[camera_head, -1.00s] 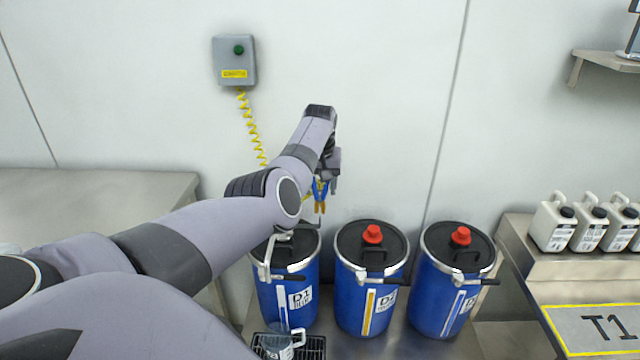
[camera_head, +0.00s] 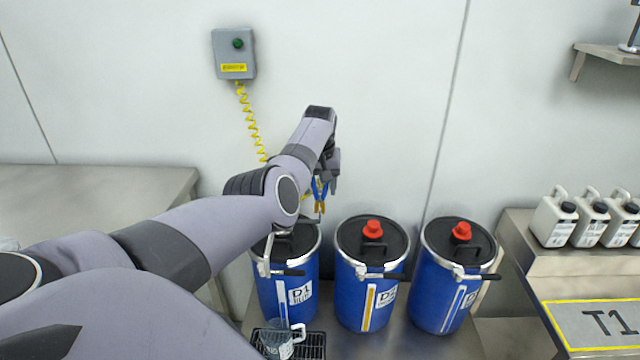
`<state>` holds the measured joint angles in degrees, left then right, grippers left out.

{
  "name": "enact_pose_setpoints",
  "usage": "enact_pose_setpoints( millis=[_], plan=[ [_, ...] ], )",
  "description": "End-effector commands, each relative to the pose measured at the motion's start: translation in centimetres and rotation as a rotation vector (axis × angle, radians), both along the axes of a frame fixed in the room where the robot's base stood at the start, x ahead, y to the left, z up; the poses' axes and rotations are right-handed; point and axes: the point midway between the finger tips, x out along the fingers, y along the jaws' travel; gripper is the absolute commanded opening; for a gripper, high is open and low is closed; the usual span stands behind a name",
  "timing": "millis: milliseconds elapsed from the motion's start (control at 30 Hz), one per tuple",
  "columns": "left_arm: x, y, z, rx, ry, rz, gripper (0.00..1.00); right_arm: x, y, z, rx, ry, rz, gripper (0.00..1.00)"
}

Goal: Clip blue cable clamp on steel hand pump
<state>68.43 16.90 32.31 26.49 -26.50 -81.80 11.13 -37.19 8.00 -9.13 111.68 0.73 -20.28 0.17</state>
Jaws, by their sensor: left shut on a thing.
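My left gripper (camera_head: 328,172) is shut on the blue cable clamp (camera_head: 319,189), which hangs from it with orange-brown tips pointing down. The clamp is just above the rear right part of the left drum's lid. The steel hand pump (camera_head: 267,243) stands on the left blue drum (camera_head: 272,297), its bent spout coming down the drum's front. My forearm hides part of the pump and lid. I cannot tell whether the clamp's tips touch the pump. My right gripper is not in view.
Two more blue drums with red caps, a middle one (camera_head: 357,301) and a right one (camera_head: 431,299), stand close by. A clear jug (camera_head: 277,344) is on a black grate (camera_head: 311,346) under the spout. A yellow coiled cord (camera_head: 250,120) hangs from a grey wall box (camera_head: 234,54).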

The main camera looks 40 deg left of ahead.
Motion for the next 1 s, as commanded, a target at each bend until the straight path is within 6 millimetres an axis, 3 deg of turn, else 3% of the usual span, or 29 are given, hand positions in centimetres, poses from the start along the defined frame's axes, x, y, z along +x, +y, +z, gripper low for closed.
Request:
enact_pose_setpoints(
  millis=[500,1000],
  plan=[
    [0.0,0.0,-1.6,0.001,0.001,0.0,0.33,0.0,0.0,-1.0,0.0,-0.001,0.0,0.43],
    [0.0,0.0,-1.7,0.0,0.0,0.0,0.33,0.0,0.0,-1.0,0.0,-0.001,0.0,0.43]
  ],
)
